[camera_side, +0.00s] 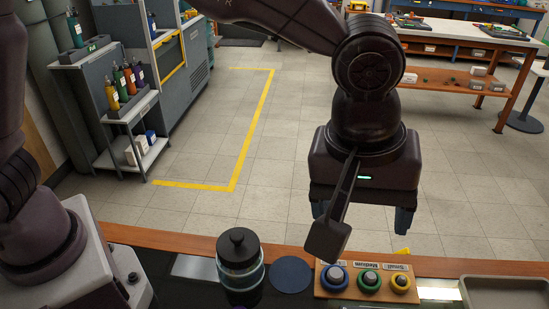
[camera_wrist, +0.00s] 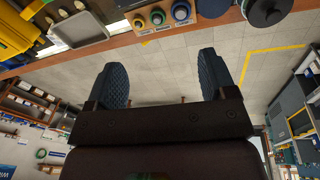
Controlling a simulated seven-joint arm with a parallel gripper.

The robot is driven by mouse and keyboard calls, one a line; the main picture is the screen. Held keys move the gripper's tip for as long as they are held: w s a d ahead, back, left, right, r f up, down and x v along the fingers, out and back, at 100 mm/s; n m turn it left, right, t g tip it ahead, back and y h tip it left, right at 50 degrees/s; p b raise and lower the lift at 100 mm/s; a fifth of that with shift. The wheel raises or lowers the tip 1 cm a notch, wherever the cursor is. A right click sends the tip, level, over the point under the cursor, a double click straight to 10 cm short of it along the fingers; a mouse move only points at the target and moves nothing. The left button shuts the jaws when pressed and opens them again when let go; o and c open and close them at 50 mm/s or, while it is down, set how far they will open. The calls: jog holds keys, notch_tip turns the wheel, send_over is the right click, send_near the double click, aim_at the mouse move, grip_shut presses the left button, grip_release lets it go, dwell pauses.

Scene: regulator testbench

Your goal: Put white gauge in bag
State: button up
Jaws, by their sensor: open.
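My gripper (camera_side: 361,214) hangs over the near bench edge in the side view, fingers apart and nothing between them. In the wrist view my gripper (camera_wrist: 163,62) also shows two blue fingers spread wide with only floor beyond. I cannot make out a white gauge in either view. A yellow object with dark parts (camera_wrist: 14,34), possibly the bag, is cut off at the left of the wrist view; I cannot tell for certain what it is. It is well away from the fingers.
A wooden board (camera_side: 322,286) holds blue, green and yellow rings on the bench. A dark lidded jar (camera_side: 240,262) and blue disc (camera_side: 291,275) lie left of it. A grey tray (camera_side: 505,281) is at right. Open floor lies beyond the bench.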

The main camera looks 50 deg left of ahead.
jog(key=s+a+r+m+t, duration=0.15)
jog(key=a+r, duration=0.25)
jog(key=a, duration=0.5)
jog(key=s+a+r+m+t, duration=0.15)
jog(key=a+r, duration=0.25)
jog(key=a, duration=0.6)
jog(key=s+a+m+t, duration=0.1)
jog(key=s+a+m, duration=0.3)
jog(key=s+a, duration=0.6)
jog(key=shift+s+a+f+y, duration=0.15)
jog(key=shift+s+f+y, duration=0.15)
jog(key=shift+s+f, duration=0.1)
